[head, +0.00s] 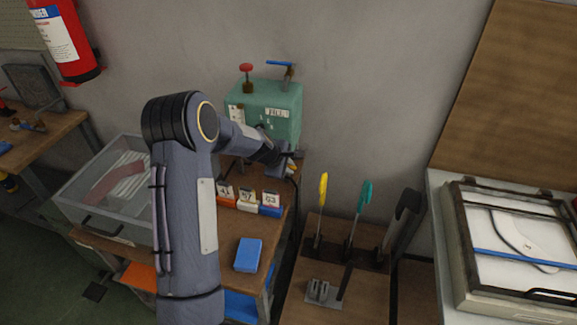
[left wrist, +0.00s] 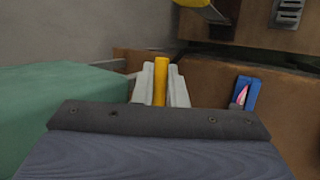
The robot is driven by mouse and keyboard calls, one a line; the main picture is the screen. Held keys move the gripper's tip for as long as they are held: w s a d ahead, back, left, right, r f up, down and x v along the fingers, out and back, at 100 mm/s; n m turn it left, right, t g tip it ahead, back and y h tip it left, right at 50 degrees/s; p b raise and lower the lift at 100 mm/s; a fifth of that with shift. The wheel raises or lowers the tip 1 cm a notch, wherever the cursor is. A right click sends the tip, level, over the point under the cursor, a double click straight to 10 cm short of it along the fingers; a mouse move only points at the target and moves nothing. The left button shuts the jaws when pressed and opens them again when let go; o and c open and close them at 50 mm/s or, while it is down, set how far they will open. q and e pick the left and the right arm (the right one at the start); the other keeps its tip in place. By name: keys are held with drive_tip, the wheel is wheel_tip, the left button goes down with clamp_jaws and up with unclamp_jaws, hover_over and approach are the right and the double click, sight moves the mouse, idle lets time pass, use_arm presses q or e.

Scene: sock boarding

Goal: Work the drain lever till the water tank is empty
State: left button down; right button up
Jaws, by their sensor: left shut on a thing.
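The green water tank (head: 284,97) stands on the bench against the wall, with a FILL label on its front. In the left wrist view the tank (left wrist: 55,110) fills the left side. My left gripper (head: 292,160) is at the tank's lower right front. In the left wrist view its fingers (left wrist: 160,85) are shut on a yellow bar (left wrist: 160,78), which looks like the drain lever. The arm hides part of the tank's front, and the water level cannot be read. My right gripper is not in view.
A red knob (head: 246,68) and a blue-handled valve (head: 281,64) sit on top of the tank. Numbered blocks (head: 248,206) and a blue block (head: 248,255) lie on the bench in front.

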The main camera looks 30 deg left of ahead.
use_arm(q)
drive_tip(key=c, duration=1.5)
unclamp_jaws()
drive_tip(key=v, duration=0.7)
drive_tip(key=shift+s+r+b, duration=0.25)
drive_tip(key=shift+r+b, duration=0.05)
drive_tip(key=shift+b, duration=0.05)
drive_tip(key=shift+a, duration=0.1)
